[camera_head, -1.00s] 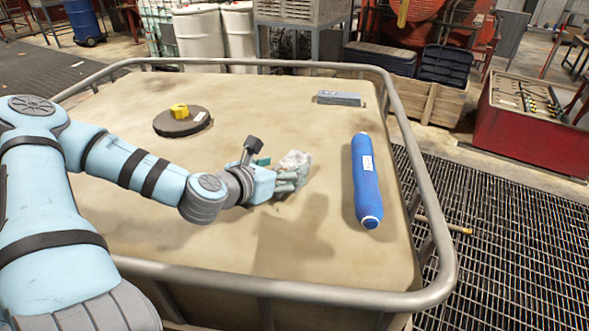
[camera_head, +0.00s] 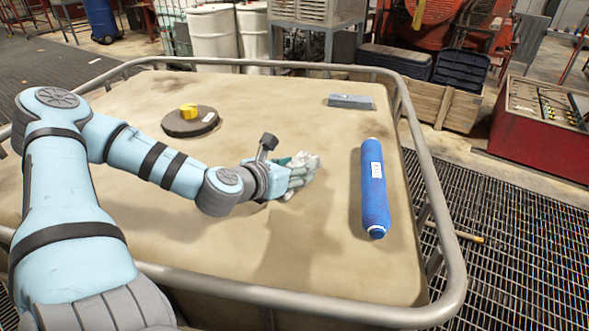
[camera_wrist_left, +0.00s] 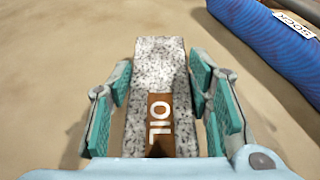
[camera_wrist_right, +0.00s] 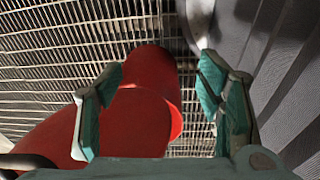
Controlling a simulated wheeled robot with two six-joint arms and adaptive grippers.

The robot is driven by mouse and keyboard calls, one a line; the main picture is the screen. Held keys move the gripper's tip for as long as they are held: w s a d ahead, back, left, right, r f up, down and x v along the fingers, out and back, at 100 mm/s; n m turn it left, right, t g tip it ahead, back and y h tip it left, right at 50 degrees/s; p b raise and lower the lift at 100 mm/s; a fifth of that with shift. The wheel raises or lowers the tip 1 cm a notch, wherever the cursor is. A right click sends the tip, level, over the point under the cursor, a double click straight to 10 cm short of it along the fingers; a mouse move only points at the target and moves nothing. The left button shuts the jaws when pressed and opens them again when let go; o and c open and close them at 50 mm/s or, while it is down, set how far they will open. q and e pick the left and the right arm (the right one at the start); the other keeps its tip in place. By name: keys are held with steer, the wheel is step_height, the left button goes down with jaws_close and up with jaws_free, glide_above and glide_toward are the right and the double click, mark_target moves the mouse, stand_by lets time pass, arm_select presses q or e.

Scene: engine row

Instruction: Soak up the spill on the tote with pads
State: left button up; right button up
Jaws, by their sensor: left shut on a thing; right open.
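The tote (camera_head: 120,240) has a broad tan top inside a grey tube rail. My left gripper (camera_head: 300,175) is above the middle of that top, shut on a speckled grey-white pad. In the left wrist view the pad (camera_wrist_left: 160,60) lies between both fingers of the left gripper (camera_wrist_left: 160,95), and its brown label reads OIL. Darker patches show on the top below this gripper; I cannot tell spill from shadow. My right gripper (camera_wrist_right: 155,95) is open, with nothing held. It is outside the head view.
A blue sock (camera_head: 372,195) lies right of my left gripper. A dark round disc (camera_head: 190,125) with a yellow piece (camera_head: 188,111) is at the far left, and a grey block (camera_head: 350,101) at the far right. A red object (camera_wrist_right: 110,125) is below my right gripper, over metal grating (camera_wrist_right: 60,50).

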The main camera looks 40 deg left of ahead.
arm_select(q)
step_height(320, 180, up, 9)
steer(key=p, duration=0.6)
steer(key=shift+a+r, duration=0.1)
steer(key=shift+r, duration=0.15)
arm_select(e)
step_height(320, 180, up, 7)
steer(key=shift+f, duration=0.15)
steer(key=shift+w, duration=0.1)
steer(key=shift+c, duration=0.3)
